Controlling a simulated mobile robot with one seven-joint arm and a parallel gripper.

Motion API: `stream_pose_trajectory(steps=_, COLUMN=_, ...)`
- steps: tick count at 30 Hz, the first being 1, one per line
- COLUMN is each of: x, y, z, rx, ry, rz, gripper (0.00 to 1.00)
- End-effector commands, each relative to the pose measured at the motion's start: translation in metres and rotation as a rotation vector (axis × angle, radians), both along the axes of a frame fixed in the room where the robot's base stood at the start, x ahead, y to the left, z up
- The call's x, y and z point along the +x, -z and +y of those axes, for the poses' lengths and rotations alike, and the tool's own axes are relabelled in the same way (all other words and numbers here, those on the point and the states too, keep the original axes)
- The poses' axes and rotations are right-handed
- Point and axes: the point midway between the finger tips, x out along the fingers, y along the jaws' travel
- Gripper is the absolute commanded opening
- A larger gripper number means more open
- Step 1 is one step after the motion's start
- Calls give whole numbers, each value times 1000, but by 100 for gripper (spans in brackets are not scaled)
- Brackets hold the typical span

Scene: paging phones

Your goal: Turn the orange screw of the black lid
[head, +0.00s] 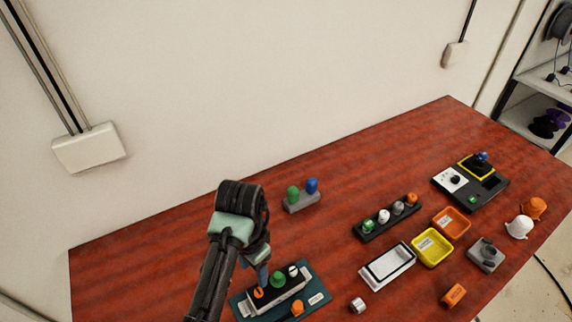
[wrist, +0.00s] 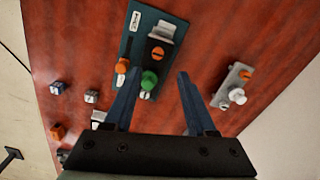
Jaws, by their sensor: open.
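A teal plate (head: 318,290) at the table's front carries a pale and black block, also seen in the wrist view (wrist: 128,45). A slotted orange screw (head: 258,293) sits near one end of the block, beside a green knob (head: 277,280). The wrist view shows the orange screw (wrist: 157,53) just beyond the green knob (wrist: 149,80). A second orange knob (head: 297,307) stands on the plate's edge. I cannot tell the lid's outline clearly. My gripper (wrist: 157,75) is open and empty, its blue fingers either side of the green knob, pointing down from above.
A grey block with green and blue pegs (head: 302,202) stands behind. To the right are a black peg rack (head: 388,222), a white-framed tray (head: 388,266), a yellow bin (head: 432,248) and an orange bin (head: 451,222). The table's back left is bare.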

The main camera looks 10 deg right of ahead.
Motion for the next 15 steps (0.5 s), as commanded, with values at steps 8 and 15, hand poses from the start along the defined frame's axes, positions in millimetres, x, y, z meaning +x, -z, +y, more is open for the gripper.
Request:
stream_pose_trajectory(steps=8, x=15, y=-41, z=-14, rx=-32, ry=-9, rz=-84, gripper=56)
stream_pose_trajectory(steps=15, x=46, y=-66, z=-41, rx=-109, ry=-38, rz=-272, gripper=56)
